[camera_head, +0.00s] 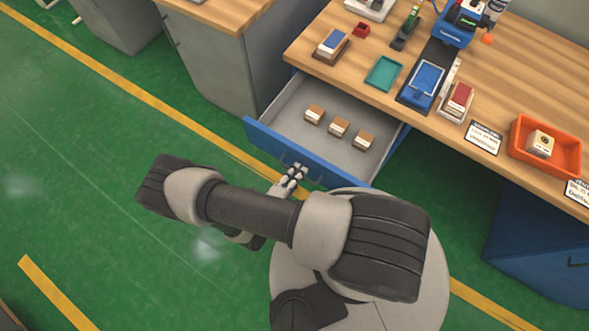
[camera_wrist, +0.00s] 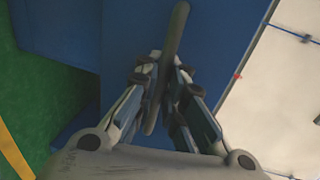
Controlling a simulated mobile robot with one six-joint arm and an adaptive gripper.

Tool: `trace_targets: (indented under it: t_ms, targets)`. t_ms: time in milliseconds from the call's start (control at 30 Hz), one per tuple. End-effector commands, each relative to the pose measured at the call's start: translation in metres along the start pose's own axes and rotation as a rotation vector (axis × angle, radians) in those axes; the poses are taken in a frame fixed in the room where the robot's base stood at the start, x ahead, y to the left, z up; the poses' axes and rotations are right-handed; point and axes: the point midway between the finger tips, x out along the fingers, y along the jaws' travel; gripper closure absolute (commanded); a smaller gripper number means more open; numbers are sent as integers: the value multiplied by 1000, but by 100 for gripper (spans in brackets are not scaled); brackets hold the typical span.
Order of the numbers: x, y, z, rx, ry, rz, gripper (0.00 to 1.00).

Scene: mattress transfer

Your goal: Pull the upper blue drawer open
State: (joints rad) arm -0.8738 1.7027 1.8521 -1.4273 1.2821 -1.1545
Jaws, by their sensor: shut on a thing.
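The upper blue drawer (camera_head: 300,152) is pulled out from under the wooden bench, and its grey inside shows. Several small brown-and-white blocks (camera_head: 339,128) lie in it. My gripper (camera_head: 293,176) is at the drawer's blue front, on the outer side. In the wrist view, my gripper (camera_wrist: 164,75) has its fingers closed around the dark bar handle (camera_wrist: 177,35) of the blue drawer front (camera_wrist: 225,40). The pale drawer inside (camera_wrist: 285,90) shows at the right. My arm hides part of the floor in front of the drawer.
The wooden bench top (camera_head: 480,75) holds a blue device (camera_head: 425,85), a teal tray (camera_head: 383,73) and an orange bin (camera_head: 517,135). A grey cabinet (camera_head: 208,60) stands left of the drawer. Green floor (camera_head: 90,130) with yellow lines is open at the left.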

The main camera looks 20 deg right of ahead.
Motion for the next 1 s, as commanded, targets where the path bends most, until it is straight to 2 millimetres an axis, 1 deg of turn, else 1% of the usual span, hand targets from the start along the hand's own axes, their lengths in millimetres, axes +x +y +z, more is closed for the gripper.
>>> trace_targets:
  t_ms: [500,533,667,1000]
  targets:
    - [-1,-2,1,1,-6,-6,100]
    - [-1,-2,1,1,-6,-6,91]
    - [0,-2,0,0,-5,-5,83]
    - [-2,-1,0,0,-4,-2,82]
